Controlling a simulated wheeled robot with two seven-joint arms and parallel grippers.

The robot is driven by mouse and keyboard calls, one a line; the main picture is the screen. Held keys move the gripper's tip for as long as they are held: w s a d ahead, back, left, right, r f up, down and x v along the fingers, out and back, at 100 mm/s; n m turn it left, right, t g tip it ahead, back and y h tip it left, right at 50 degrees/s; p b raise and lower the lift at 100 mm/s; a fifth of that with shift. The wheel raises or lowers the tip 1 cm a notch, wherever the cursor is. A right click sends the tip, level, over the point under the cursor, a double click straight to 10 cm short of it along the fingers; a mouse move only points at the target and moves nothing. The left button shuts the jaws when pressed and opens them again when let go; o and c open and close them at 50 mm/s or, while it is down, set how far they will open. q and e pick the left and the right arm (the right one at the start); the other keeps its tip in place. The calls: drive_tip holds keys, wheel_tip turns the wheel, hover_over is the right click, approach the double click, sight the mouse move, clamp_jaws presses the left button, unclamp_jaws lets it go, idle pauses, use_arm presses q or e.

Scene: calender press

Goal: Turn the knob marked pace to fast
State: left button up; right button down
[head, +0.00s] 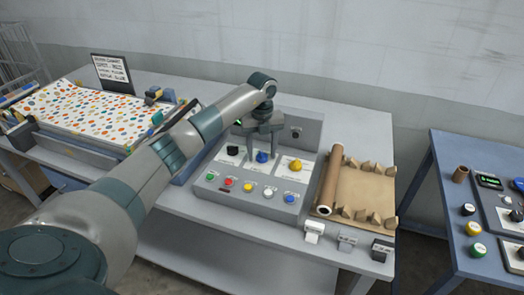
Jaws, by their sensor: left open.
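A grey control panel (312,130) stands on the table with a black knob (233,151), a blue knob (262,157) and a yellow knob (295,165) in a row on white plates. The lettering is too small to read, so I cannot tell which knob is marked pace or where any knob points. My left gripper (262,153) points down over the blue knob with its fingers open, one on either side of it. I cannot tell whether they touch it. My right gripper is out of view.
Several coloured buttons (228,183) line the panel's sloped front. A brown paper roll (331,180) lies right of the panel. A dotted sheet (85,112) is at the left behind my arm. A blue table (440,215) with more controls stands at the right.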

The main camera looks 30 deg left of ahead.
use_arm(q)
drive_tip(key=shift+c, duration=0.6)
drive_tip(key=c, duration=0.9)
